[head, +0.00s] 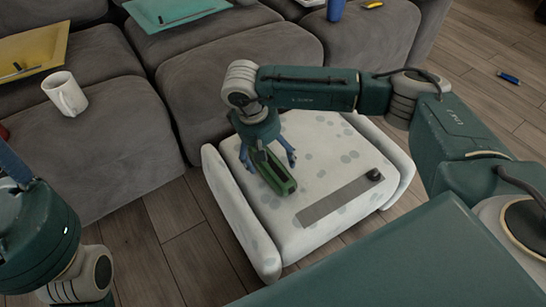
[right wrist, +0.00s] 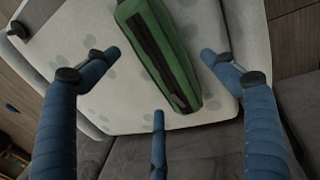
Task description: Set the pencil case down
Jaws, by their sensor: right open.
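The green pencil case (head: 268,170) with a dark zip strip lies on the white, grey-spotted padded seat (head: 345,145). My right gripper (head: 270,157) is over the case, with blue fingers spread. In the right wrist view, the case (right wrist: 188,88) lies between the open fingers of the right gripper (right wrist: 159,56), and I see a gap between it and the fingertips. Of my left gripper (head: 12,165), only a blue part shows at the left edge, so its state is unclear.
A grey flat strip (head: 335,203) and a small black object (head: 374,175) lie on the seat's right side. The grey sofa (head: 235,65) behind holds a white mug (head: 65,94), a yellow tray (head: 35,45) and a teal tray (head: 165,8). A blue item (head: 509,78) lies on the floor.

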